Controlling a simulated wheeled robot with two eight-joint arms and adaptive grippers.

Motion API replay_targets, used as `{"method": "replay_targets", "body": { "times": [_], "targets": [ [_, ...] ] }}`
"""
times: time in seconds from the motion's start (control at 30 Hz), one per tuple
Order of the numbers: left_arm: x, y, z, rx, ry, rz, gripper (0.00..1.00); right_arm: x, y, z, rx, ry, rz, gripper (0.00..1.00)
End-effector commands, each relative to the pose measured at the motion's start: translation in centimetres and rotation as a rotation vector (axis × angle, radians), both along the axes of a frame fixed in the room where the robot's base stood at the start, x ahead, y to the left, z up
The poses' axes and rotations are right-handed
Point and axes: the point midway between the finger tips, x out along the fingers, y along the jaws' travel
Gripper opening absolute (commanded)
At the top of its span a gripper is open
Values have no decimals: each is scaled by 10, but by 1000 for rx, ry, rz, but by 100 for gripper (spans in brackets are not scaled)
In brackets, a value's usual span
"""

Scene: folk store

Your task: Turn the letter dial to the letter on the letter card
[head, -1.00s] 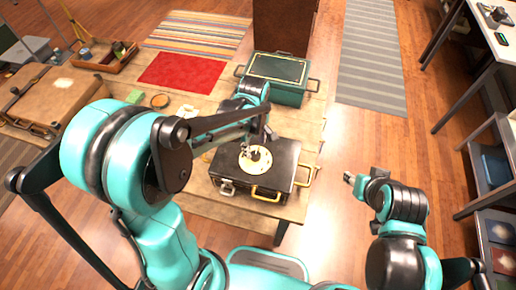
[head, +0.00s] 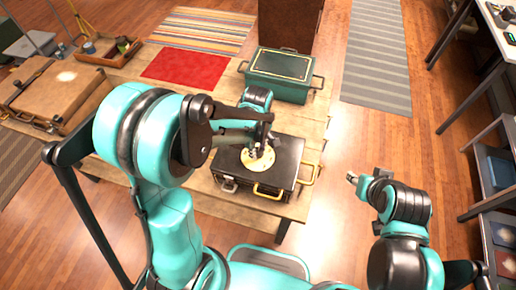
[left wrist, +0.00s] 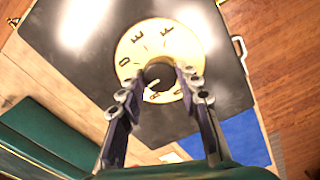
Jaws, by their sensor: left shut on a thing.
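The letter dial (head: 250,163) is a cream disc on top of a black case (head: 287,160) on the wooden table. In the left wrist view, the dial (left wrist: 133,52) shows D, E and F along its upper part. Other letters near my fingers are partly covered. My left gripper (left wrist: 161,80) is shut on the dark centre knob (left wrist: 158,75), one finger on each side. It also shows above the dial in the head view (head: 259,149). My right gripper (head: 354,178) is out to the right of the table; its finger state is unclear. I cannot make out a letter card.
A green chest (head: 283,85) stands behind the black case. A red mat (head: 186,69) and a brown case (head: 60,90) lie to the left. Gold handles (head: 268,192) stick out from the black case.

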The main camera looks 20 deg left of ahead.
Motion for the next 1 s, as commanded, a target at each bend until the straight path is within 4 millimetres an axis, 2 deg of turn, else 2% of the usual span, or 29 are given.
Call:
{"method": "replay_targets", "body": {
  "times": [0.37,1.0],
  "targets": [
    [0,0,-1,0,0,-99,5,0,0,-4,0,0,0,40],
    [0,0,-1,0,0,-668,5,0,0,-18,0,0,0,40]
  ]
}}
